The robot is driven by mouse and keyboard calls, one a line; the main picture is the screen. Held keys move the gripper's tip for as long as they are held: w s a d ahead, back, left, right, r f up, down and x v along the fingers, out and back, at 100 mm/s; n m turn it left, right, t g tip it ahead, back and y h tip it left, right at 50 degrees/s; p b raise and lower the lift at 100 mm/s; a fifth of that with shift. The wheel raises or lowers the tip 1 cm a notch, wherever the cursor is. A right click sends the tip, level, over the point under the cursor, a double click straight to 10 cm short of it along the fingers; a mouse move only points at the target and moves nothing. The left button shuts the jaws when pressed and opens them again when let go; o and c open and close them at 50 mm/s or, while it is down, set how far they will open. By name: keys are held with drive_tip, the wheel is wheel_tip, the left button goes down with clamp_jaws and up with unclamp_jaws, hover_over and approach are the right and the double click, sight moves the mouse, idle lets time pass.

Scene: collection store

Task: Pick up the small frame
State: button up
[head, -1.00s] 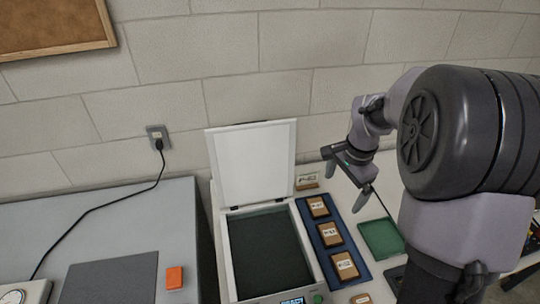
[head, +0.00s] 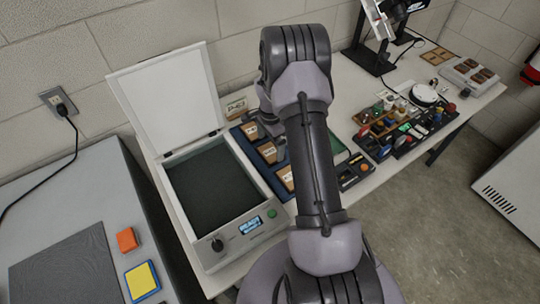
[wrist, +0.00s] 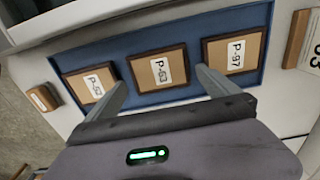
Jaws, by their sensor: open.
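Three small brown frames with tan faces and white labels lie in a row in a blue tray (wrist: 190,27). In the wrist view they are P-97 (wrist: 234,53), the middle one, which seems to read P-63 (wrist: 159,68), and one at left reading about P-52 (wrist: 90,84). A smaller wooden-edged piece (wrist: 42,97) lies outside the tray at left. Which of these is the small frame, I cannot tell. My gripper (wrist: 161,78) is open and empty, its fingers either side of the middle frame in the picture. Its height above it is unclear. In the head view my arm hides most of it.
A scanner-like box (head: 212,241) with a raised white lid (head: 168,88) stands left of the tray. A label card (head: 236,107) stands behind the tray. A green pad, a tool tray and bottles lie right of my arm.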

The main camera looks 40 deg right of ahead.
sight(270, 152)
wheel_tip(270, 152, down, 4)
drive_tip(key=shift+r+b, duration=0.25)
drive_tip(key=shift+b, duration=0.15)
drive_tip(key=shift+r, duration=0.15)
drive_tip(key=c, duration=1.1)
